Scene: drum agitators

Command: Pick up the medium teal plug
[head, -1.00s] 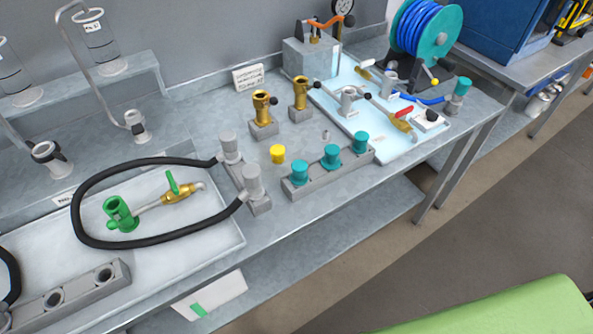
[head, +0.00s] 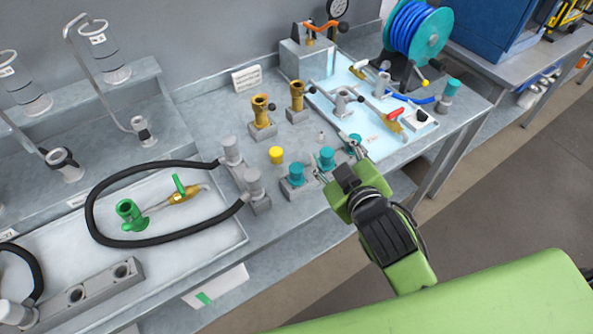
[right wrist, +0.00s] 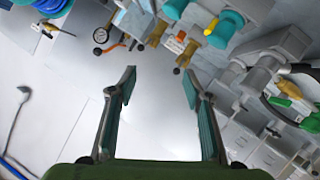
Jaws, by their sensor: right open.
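I cannot tell by size which is the medium one. My left gripper is not in view.
A yellow plug (head: 276,155) stands behind the block. Grey fittings (head: 253,183) with a black hose (head: 92,205) are to the left. Brass fittings (head: 262,111) stand behind. A pale blue tray (head: 388,142) with valves lies to the right. A hose reel (head: 418,38) is at the back right.

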